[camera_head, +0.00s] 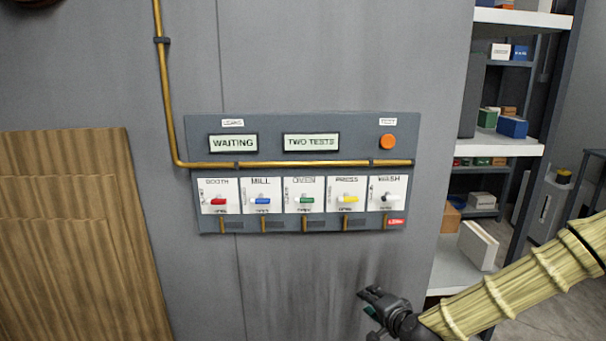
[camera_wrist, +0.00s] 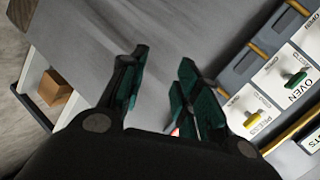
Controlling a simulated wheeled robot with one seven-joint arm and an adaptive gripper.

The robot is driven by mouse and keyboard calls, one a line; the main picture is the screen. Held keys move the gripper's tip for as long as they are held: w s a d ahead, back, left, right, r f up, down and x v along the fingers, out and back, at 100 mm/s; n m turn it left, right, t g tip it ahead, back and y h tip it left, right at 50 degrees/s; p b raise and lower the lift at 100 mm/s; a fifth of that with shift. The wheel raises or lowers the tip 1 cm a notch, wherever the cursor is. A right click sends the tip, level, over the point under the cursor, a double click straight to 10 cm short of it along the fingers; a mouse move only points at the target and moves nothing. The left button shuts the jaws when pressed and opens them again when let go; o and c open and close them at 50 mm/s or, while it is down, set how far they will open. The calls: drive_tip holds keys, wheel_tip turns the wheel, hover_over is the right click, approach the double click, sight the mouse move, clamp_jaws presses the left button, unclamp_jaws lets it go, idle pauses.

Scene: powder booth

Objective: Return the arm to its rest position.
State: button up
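My gripper (camera_head: 372,301) is at the lower right in the head view, below the wall panel and apart from it. My arm, in a pale ribbed sleeve, reaches in from the right edge. In the wrist view my gripper (camera_wrist: 160,85) has its two green-padded fingers spread with a gap between them, and nothing is held. The grey panel (camera_head: 300,127) on the wall has several levers labelled BOOTH, MILL, OVEN, PRESS and WASH. Its displays read WAITING and TWO TESTS. The green (camera_wrist: 294,79) and yellow (camera_wrist: 258,117) levers also show in the wrist view.
A brass pipe (camera_head: 167,100) runs down the wall and across the panel. A wooden board (camera_head: 75,230) stands at the left. Shelves (camera_head: 500,142) with boxes stand at the right, behind my arm. The wall below the panel is clear.

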drive_tip(key=s+a+f+n+g+p, duration=0.2)
drive_tip(key=s+f+n+g, duration=0.1)
drive_tip(key=s+f, duration=0.65)
drive_tip(key=s+a+f+n+g+p, duration=0.1)
drive_tip(key=s+f+n+g+p, duration=0.2)
drive_tip(key=s+f, duration=0.65)
drive_tip(key=s+d+f+n+g+h, duration=0.1)
drive_tip(key=s+d+g, duration=0.1)
drive_tip(key=s, duration=0.6)
drive_tip(key=s+d+f+n+g+h+p, duration=0.1)
drive_tip(key=s+d+n+g, duration=0.1)
drive_tip(key=s, duration=0.6)
drive_tip(key=s+d+f+n+g+h+p, duration=0.1)
drive_tip(key=s+d+n+g, duration=0.1)
drive_tip(key=s, duration=0.7)
drive_tip(key=shift+d+f+g, duration=0.3)
drive_tip(key=shift+d+f, duration=0.1)
